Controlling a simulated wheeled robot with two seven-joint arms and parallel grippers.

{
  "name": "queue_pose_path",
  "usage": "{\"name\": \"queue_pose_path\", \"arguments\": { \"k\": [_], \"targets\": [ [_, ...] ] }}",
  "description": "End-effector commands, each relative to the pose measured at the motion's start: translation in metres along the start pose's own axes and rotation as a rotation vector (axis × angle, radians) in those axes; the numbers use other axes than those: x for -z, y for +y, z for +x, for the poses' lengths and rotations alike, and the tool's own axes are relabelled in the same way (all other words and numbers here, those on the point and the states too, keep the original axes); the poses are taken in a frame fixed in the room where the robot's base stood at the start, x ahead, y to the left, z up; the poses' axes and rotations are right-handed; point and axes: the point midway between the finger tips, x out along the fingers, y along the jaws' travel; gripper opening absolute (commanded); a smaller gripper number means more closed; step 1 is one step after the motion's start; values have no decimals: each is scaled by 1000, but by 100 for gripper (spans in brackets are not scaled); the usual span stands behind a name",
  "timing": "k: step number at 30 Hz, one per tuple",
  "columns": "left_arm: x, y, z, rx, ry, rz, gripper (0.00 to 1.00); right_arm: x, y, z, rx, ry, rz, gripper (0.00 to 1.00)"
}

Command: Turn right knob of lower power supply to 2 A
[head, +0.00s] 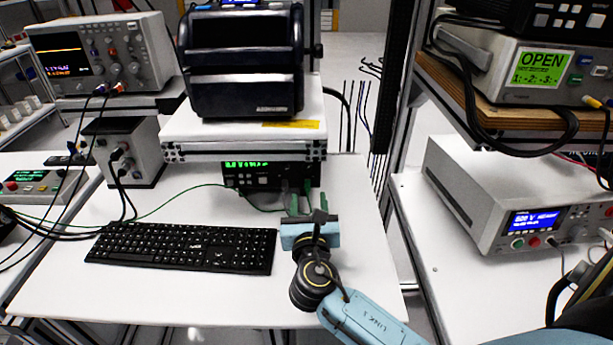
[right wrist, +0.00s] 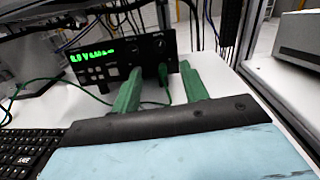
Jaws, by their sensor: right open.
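The black power supply with a green lit display (head: 231,177) sits under the white shelf, behind the keyboard. It also shows in the right wrist view (right wrist: 97,73). My right gripper (head: 306,192) is in front of the right part of its panel, fingers pointing at it. In the right wrist view the green fingers (right wrist: 160,72) are apart, with nothing held between them. The display digits are too small to read surely. My left gripper is not in view.
A black keyboard (head: 180,248) lies left of my right gripper. A green cable (head: 180,203) runs from the panel leftward across the table. The white shelf (head: 245,142) overhangs the panel. Another instrument with a blue screen (head: 500,195) stands on the right bench.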

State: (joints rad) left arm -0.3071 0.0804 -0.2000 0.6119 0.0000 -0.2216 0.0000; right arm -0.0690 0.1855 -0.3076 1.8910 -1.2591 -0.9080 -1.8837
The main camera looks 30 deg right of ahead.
Motion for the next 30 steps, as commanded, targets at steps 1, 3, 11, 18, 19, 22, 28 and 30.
{"name": "queue_pose_path", "arguments": {
  "k": [1,3,11,18,19,22,28,30],
  "targets": [
    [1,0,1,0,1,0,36,-1,0,13,1,-4,-1,44],
    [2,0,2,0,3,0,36,-1,0,28,3,-3,-1,44],
    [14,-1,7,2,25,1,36,0,0,77,2,-1,0,44],
    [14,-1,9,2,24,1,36,0,0,97,1,0,1,44],
    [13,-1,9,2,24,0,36,0,0,98,1,0,1,44],
    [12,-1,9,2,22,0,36,0,0,99,1,1,1,44],
    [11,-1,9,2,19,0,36,0,0,99,0,1,1,40],
    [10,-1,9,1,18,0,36,0,0,99,0,1,1,31]
  ]
}}
